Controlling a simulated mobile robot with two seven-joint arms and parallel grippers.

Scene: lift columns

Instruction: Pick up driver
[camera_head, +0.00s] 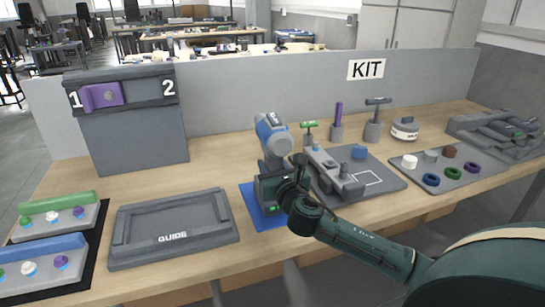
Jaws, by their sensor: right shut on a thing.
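The driver (272,136) is a blue and grey power tool standing upright on a blue mat (263,215) near the middle of the bench. My right gripper (279,188) comes in from the lower right and is shut around the driver's lower part. The gripper and wrist hide much of the driver's handle and base. I cannot tell whether the driver's base touches the mat. My left gripper is not in view.
A grey fixture board (385,183) is close right of the driver. Small upright tools, including a purple-handled one (338,115), stand behind. A grey GUIDE tray (174,229) lies left. A parts tray (481,167) is at right. A KIT panel (230,105) closes the back.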

